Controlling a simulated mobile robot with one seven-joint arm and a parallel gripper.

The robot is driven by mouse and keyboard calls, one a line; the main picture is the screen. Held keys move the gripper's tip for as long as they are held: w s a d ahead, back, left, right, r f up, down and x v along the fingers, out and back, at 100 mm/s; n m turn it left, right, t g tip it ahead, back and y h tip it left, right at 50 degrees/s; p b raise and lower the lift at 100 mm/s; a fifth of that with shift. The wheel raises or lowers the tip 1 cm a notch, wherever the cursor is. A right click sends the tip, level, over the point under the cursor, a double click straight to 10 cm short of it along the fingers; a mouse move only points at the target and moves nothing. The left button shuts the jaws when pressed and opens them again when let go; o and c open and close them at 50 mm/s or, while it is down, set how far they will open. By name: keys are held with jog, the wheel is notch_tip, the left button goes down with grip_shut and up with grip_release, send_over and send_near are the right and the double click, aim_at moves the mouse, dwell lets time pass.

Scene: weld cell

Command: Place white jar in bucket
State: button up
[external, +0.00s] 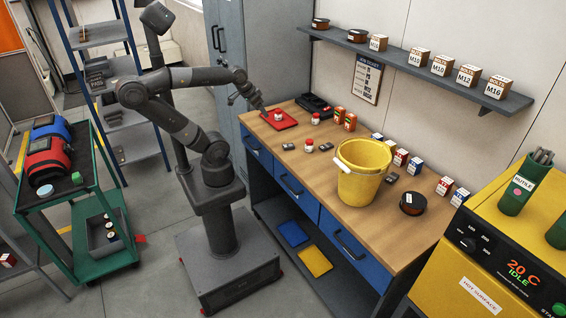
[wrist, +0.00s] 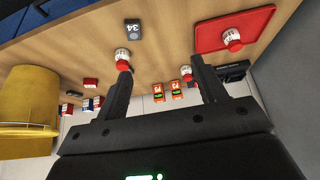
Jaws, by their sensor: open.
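Three white jars with red lids stand on the wooden bench. One jar (external: 278,115) is on the red tray (external: 287,124); it also shows in the wrist view (wrist: 232,38). A second jar (external: 316,118) stands right of the tray, and a third jar (external: 309,146) stands nearer the bench's front edge. Which one the task means, I cannot tell. The yellow bucket (external: 361,185) stands upright on the bench, right of the jars; the wrist view shows it at the left edge (wrist: 28,105). My gripper (wrist: 160,72) is open and empty, above the bench's left end near the tray.
Orange boxes (external: 344,118), a dark tagged block (external: 288,146), small red and blue boxes (external: 401,158) and a dark round tin (external: 412,203) stand around the bucket and jars. A wall shelf (external: 420,69) overhangs the bench's back. The front strip of bench is mostly clear.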

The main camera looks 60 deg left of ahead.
dwell(0.4)
jog(key=m+g, duration=0.3)
jog(key=g, duration=0.3)
send_near(309, 141)
jog(key=shift+w+a+f, duration=0.15)
jog(key=shift+a+f, duration=0.05)
jog(key=shift+f, duration=0.05)
notch_tip(309, 141, down, 5)
jog(key=shift+f, duration=0.1)
jog(key=f, duration=0.5)
jog(key=shift+s+d+f, duration=0.1)
jog(key=shift+s+d, duration=0.05)
jog(key=shift+s, duration=0.1)
